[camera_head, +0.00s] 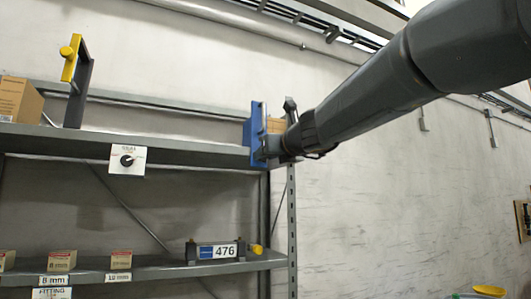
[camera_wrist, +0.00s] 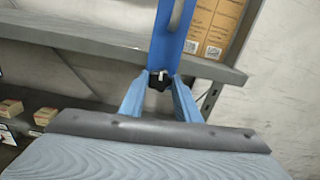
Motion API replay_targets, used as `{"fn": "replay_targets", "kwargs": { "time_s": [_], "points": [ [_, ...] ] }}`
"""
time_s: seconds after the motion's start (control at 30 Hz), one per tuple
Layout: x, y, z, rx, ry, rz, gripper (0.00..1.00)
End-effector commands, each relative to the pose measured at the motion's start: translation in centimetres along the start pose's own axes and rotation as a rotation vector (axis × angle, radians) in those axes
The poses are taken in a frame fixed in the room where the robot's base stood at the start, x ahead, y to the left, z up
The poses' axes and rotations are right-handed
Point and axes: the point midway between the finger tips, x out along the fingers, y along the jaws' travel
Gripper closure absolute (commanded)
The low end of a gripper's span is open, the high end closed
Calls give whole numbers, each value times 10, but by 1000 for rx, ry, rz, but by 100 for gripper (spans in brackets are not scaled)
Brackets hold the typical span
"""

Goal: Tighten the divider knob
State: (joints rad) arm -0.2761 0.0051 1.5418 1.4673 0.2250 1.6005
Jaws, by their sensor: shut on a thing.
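A tall blue divider (camera_head: 257,125) with a slot stands at the right end of the upper shelf. It also shows in the wrist view (camera_wrist: 158,45), rising from the shelf edge. A small black knob (camera_wrist: 159,80) with a white mark sits low on its front face. My gripper (camera_wrist: 160,86) is shut on this knob, with one blue finger on each side. In the head view my gripper (camera_head: 272,147) reaches the divider's lower part from the right, and the knob is hidden there.
The upper shelf (camera_head: 200,152) carries a yellow-and-dark bracket (camera_head: 78,75) and a carton (camera_head: 18,100) at left. A white dial plate (camera_head: 127,160) hangs on its edge. Cartons (camera_wrist: 213,28) stand just behind the blue divider. The lower shelf holds small boxes and a "476" unit (camera_head: 216,251).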

Motion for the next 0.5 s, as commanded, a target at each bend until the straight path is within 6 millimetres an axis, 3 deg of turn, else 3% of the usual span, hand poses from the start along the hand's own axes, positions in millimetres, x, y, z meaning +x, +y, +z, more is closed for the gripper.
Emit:
{"fn": "replay_targets", "kwargs": {
  "time_s": [0.5],
  "points": [
    [0,0,-1,78,2,0,93]
  ]
}}
